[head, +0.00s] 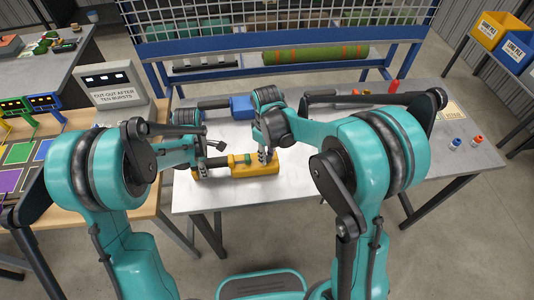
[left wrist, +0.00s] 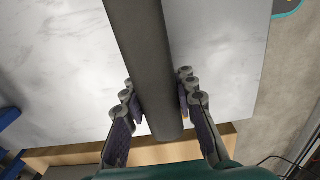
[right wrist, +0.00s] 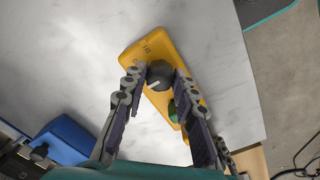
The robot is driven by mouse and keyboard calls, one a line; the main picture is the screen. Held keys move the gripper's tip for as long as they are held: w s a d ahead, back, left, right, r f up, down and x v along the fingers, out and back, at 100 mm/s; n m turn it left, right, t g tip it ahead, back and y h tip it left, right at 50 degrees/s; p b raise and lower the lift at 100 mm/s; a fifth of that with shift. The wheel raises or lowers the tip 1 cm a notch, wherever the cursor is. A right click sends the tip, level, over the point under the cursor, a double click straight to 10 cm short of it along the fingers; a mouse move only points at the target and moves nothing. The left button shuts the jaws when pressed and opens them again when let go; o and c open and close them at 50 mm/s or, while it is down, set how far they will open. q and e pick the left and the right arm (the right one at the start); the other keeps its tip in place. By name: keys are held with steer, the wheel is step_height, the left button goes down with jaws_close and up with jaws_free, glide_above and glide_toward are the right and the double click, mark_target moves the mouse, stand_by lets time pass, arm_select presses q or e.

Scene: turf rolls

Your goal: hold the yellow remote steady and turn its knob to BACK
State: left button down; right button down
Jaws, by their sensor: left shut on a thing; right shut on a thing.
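The yellow remote (head: 262,169) lies on the pale tabletop, with a dark handle (head: 217,162) at its left. My left gripper (head: 201,164) is shut on this handle; in the left wrist view the handle (left wrist: 145,50) runs between both fingers. My right gripper (head: 265,156) points down at the remote's right part. In the right wrist view its fingertips are closed around the round dark knob (right wrist: 160,74), which bears a small pale mark. A green button (right wrist: 172,111) is partly hidden by a finger.
A blue device (head: 242,107) with a dark handle lies behind the remote. The tabletop front right of the remote is clear.

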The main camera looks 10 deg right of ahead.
steer(key=c, duration=1.2)
jaws_free()
step_height(320, 180, up, 12)
arm_select(q)
steer(key=c, duration=1.1)
jaws_free()
steer(key=shift+w, duration=0.1)
